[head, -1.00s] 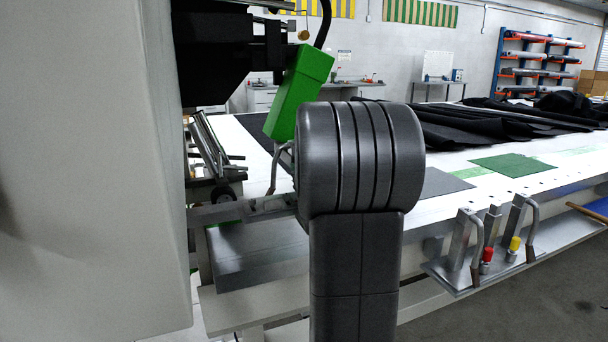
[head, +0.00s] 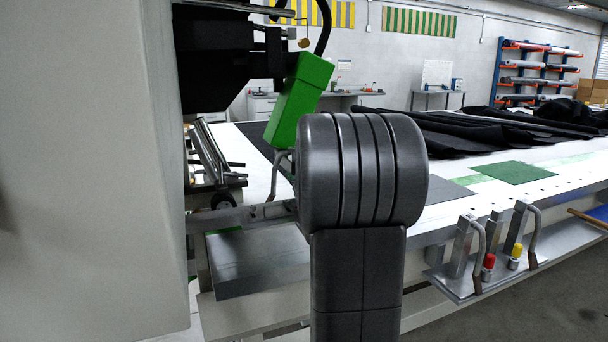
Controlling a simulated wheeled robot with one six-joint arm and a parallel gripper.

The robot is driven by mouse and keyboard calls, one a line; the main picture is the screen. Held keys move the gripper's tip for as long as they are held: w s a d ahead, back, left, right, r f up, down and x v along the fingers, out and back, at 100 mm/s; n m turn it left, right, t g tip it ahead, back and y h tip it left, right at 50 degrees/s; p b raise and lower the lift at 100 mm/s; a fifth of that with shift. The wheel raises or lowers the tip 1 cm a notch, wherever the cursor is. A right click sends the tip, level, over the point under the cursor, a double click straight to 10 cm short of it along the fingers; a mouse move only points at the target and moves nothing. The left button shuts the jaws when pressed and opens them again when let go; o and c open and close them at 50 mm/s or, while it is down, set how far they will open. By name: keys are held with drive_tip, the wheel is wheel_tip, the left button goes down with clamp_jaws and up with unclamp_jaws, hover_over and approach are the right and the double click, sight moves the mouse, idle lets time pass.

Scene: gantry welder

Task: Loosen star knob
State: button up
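No star knob can be made out with certainty. The welder head shows at the upper left as a black body (head: 215,65) with a green box (head: 298,100) tilted on its right side. A small brass-coloured round piece (head: 304,43) hangs beside the top of the green box; it is too small to identify. A bent metal rod (head: 275,178) and a horizontal metal bar (head: 235,216) lie below the box. My dark ribbed arm link stands in the middle and covers part of this area. My gripper is not visible, so its state does not show.
A long white table (head: 425,215) runs to the right with dark fabric (head: 470,135) and a green sheet (head: 513,172) on it. A tool shelf (head: 470,283) with several handled tools juts from its front edge. Grey floor (head: 500,320) is free at the lower right.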

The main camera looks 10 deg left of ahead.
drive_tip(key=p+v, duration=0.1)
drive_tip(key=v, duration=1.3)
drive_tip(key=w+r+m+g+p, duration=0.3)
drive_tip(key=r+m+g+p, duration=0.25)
drive_tip(key=p, duration=1.65)
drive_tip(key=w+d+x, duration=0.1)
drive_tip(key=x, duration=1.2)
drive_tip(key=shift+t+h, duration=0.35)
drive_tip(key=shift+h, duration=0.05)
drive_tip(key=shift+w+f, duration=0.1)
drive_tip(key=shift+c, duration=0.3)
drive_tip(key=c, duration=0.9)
